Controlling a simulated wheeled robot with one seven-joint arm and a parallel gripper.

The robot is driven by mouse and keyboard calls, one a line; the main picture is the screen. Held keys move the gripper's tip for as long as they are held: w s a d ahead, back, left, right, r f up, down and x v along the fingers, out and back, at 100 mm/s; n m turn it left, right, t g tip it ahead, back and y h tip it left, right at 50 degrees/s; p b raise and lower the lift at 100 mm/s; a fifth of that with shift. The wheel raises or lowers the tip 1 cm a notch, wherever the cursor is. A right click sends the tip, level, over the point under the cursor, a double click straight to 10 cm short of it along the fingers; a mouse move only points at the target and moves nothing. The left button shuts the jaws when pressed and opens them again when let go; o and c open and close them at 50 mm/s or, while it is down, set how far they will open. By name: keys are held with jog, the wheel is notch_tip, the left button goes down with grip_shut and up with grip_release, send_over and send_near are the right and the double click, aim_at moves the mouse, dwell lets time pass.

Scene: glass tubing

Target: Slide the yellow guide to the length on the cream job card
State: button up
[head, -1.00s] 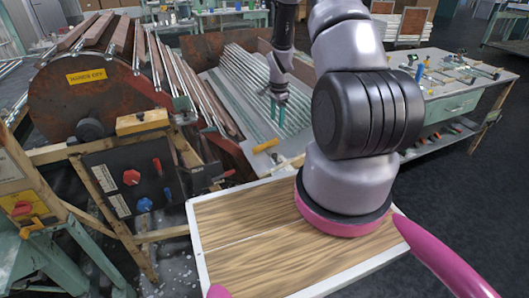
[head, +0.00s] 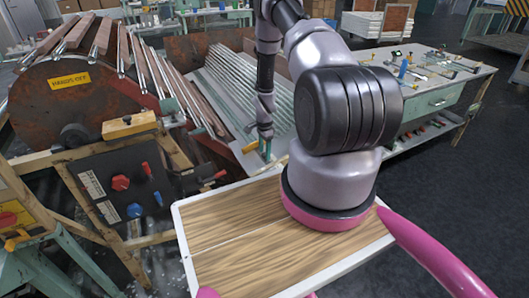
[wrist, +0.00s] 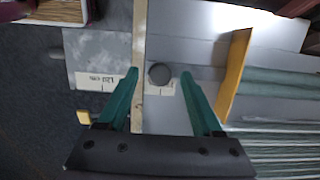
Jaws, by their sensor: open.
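The yellow guide (wrist: 235,75) is an upright strip in the wrist view, right of my gripper's fingers and apart from them. In the head view a small part of it (head: 251,146) shows beside the gripper. My gripper (wrist: 160,76) is open, its two teal fingers pointing at a dark round knob (wrist: 159,74) that appears between the tips. I cannot tell if they touch it. The cream job card (wrist: 97,82) lies left of the fingers, its upside-down print seeming to read 120 cm. My gripper also shows at the tray's lower end in the head view (head: 266,150).
A sloping tray of glass tubes (head: 235,85) lies behind the gripper. A rusty drum (head: 75,95) and a control panel (head: 125,185) stand left. A pale graduated-looking strip (wrist: 139,50) runs beside the knob. A workbench (head: 440,80) stands at the right.

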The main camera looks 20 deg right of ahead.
jog(key=shift+f, duration=0.25)
grip_shut()
dwell(1.4)
